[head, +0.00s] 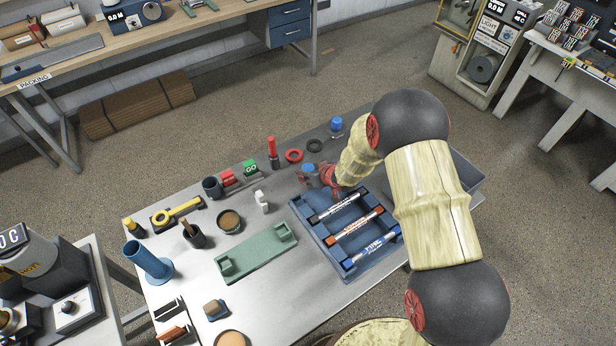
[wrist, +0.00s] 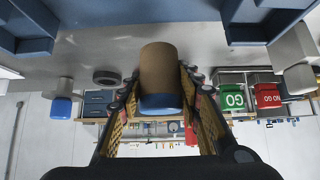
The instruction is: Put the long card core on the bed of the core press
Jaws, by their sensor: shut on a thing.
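My gripper (head: 322,177) is over the far side of the grey worktable, just beyond the blue rack. In the wrist view its fingers (wrist: 159,82) are shut on a brown, card-coloured cylinder (wrist: 160,66) with a blue end, which looks like the card core. Its length is foreshortened there. In the head view only a bit of blue (head: 308,168) shows beside the fingers. I cannot tell for sure which thing is the core press; a green cradle (head: 255,256) with raised ends lies on the table's left half.
The blue rack (head: 317,237) holds three labelled rods, close to my gripper.

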